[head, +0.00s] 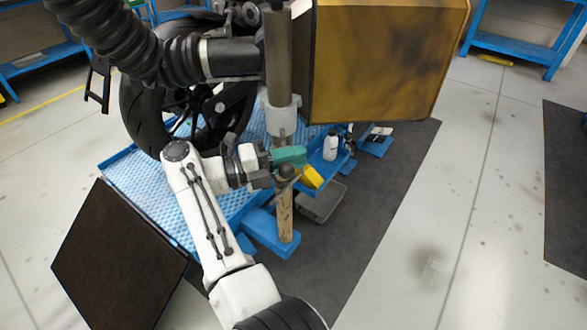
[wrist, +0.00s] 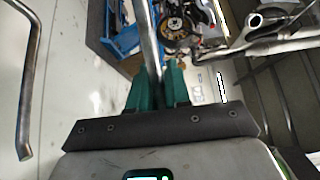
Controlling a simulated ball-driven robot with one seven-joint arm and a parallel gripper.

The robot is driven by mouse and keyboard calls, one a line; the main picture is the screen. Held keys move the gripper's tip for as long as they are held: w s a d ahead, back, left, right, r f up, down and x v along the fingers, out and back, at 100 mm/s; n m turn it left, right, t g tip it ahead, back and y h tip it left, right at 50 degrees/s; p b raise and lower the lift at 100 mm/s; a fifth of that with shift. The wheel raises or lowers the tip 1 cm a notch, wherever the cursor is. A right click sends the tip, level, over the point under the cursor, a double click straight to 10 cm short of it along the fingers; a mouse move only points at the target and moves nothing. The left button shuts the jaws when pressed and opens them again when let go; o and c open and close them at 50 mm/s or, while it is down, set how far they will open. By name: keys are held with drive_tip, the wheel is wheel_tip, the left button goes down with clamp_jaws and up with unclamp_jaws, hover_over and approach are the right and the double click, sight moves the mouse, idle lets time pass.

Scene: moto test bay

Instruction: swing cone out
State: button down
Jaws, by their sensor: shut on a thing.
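My gripper (head: 289,157) has teal fingers and is at the foot of the upright grey tube (head: 279,60), just below its pale collar (head: 281,118). In the wrist view the teal fingers (wrist: 158,88) are shut on a slim metal rod (wrist: 148,40), which runs up and away between them. I cannot tell a cone shape apart from these parts; the fingers hide part of the held piece.
A motorcycle wheel (head: 145,115) stands on a blue platform (head: 140,180). A large yellow-brown box (head: 385,60) hangs close right of the tube. A white bottle (head: 331,146) stands on a blue tray. A dark panel (head: 115,260) is at lower left.

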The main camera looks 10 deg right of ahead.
drive_tip(key=shift+a+f+b, duration=0.15)
drive_tip(key=shift+a+b, duration=0.1)
drive_tip(key=shift+b, duration=0.05)
drive_tip(key=c, duration=1.2)
unclamp_jaws()
drive_tip(key=shift+o, duration=0.2)
drive_tip(key=a+b, duration=0.8)
drive_tip(key=a, duration=0.2)
drive_tip(key=shift+s+a+b, duration=0.15)
drive_tip(key=shift+a+b, duration=0.15)
drive_tip(key=shift+a, duration=0.1)
